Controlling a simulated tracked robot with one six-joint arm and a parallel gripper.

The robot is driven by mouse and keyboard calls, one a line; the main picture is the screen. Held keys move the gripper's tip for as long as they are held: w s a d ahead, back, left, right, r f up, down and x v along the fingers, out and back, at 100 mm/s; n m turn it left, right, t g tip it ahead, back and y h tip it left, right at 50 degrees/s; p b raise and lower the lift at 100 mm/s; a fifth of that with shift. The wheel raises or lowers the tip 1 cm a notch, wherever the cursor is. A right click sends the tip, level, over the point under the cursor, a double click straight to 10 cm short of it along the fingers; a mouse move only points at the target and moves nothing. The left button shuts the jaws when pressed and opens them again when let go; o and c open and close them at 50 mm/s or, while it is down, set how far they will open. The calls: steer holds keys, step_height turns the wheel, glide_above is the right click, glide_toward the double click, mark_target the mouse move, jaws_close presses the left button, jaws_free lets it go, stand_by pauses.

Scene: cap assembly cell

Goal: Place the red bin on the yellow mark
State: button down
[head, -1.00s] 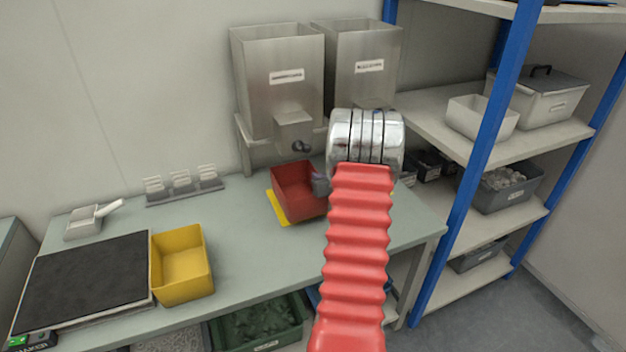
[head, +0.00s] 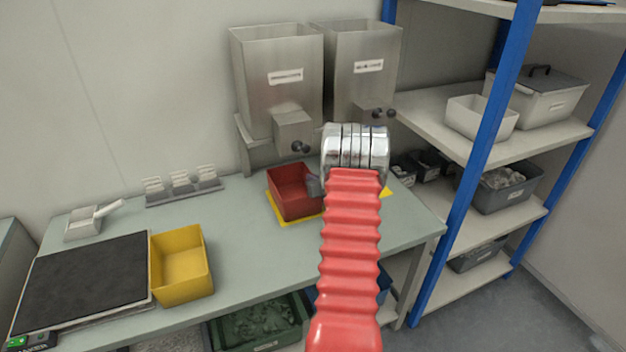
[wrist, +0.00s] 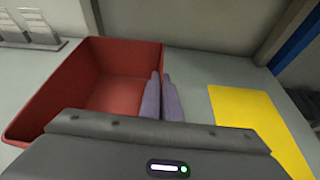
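The red bin (head: 292,192) is upright over a yellow mark (head: 300,221) on the bench below the left dispenser. Yellow shows along the bin's left and front edges; I cannot tell whether the bin touches the bench. My gripper (head: 315,186) is at the bin's right wall. In the wrist view its two purple fingers (wrist: 162,97) are close together at the right wall of the red bin (wrist: 105,80), pinching it. A second yellow mark (wrist: 262,125) lies bare to the right of the bin; in the head view my arm mostly hides it.
Two metal dispensers (head: 280,80) stand behind the bin, their spouts above the bench. A yellow bin (head: 181,263) and a black mat (head: 85,280) are at the left. A blue-framed shelf (head: 480,160) stands at the right. The bench between the yellow and red bins is clear.

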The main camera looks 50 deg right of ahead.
stand_by(0.3)
steer(key=c, duration=2)
jaws_free()
steer(key=shift+f, duration=0.1)
steer(key=shift+s, duration=0.1)
steer(key=shift+s+a+r, duration=0.35)
steer(key=shift+s+r, duration=0.05)
steer(key=shift+s, duration=0.1)
steer(key=v, duration=1)
steer(key=shift+s+a, duration=0.2)
